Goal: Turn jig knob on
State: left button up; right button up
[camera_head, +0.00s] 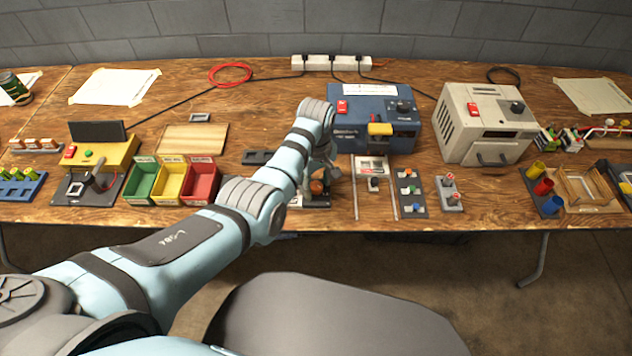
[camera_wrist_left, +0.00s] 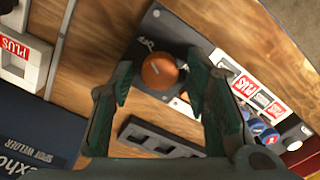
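The jig knob, a round orange-brown knob, shows in the wrist view (camera_wrist_left: 160,71) on a dark base plate (camera_wrist_left: 183,38). In the head view the knob (camera_head: 317,187) is partly hidden behind my left arm's end. My left gripper (camera_head: 322,170) points down over it. In the wrist view the two green-padded fingers of my left gripper (camera_wrist_left: 159,82) are spread open, one on each side of the knob, with gaps visible. I cannot tell how far above the knob the tips are. My right gripper is not in view.
A blue spot welder (camera_head: 372,105) stands behind and right of my left gripper. A grey slotted block (camera_head: 258,157) lies just left. Red (camera_head: 201,183), yellow and green bins stand further left. A white-framed PLUS fixture (camera_head: 373,168) and switch panels stand to the right.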

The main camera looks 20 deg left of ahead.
pick_arm(q)
grip_shut()
